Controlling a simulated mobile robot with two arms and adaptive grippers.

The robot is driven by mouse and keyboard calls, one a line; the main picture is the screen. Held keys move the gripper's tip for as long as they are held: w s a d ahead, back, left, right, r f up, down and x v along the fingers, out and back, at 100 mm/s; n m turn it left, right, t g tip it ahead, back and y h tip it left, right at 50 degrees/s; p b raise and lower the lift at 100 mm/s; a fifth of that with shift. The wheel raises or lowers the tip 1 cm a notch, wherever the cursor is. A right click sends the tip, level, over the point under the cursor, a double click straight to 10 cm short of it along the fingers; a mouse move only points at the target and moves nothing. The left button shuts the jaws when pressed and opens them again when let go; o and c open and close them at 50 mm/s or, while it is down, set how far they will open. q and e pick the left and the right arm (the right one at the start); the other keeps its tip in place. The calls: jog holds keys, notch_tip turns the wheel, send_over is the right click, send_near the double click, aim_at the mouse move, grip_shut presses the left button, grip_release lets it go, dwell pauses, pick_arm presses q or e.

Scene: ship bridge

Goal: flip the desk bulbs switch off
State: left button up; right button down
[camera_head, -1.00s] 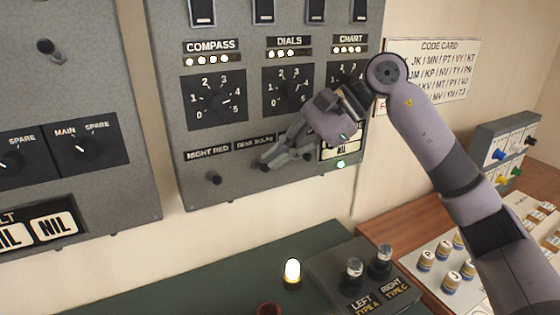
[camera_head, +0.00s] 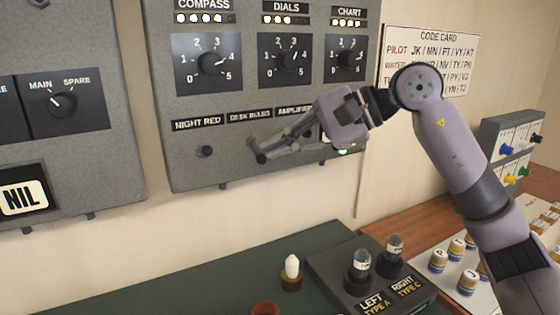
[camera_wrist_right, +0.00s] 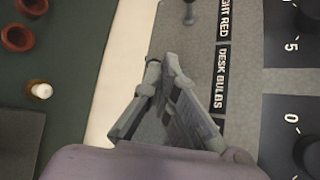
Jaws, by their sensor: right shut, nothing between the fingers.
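The DESK BULBS label (camera_head: 249,116) is on the grey wall panel (camera_head: 185,175), between NIGHT RED and AMPLIFIER; it also shows in the wrist view (camera_wrist_right: 220,78). The switch below it is mostly hidden by my right fingertips, so I cannot make out its lever position. My right gripper (camera_head: 262,156) is shut and empty, its tips at the panel just under that label; whether they touch the switch I cannot tell. In the wrist view the fingers (camera_wrist_right: 158,68) meet at the tips. A small desk bulb (camera_head: 291,267) on the green desk is white and unlit. My left gripper is out of view.
The NIGHT RED switch (camera_head: 205,151) is just left of my fingertips. Rotary dials (camera_head: 213,62) sit above. A green light (camera_head: 343,152) glows under my wrist. A box with two bulbs (camera_head: 361,265) stands on the green desk (camera_head: 200,285) below.

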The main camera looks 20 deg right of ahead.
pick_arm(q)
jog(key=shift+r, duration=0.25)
pick_arm(e)
jog(key=shift+a+r, duration=0.1)
jog(key=shift+r, duration=0.2)
pick_arm(q)
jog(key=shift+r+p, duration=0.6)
jog(key=shift+p, duration=0.15)
pick_arm(e)
jog(key=shift+r, duration=0.7)
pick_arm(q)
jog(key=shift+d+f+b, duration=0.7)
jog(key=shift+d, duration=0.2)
pick_arm(e)
jog(key=s+f+v, duration=0.1)
jog(key=v, duration=1.3)
jog(key=shift+d+f, duration=0.2)
jog(key=shift+f, duration=0.1)
jog(key=shift+a, duration=0.1)
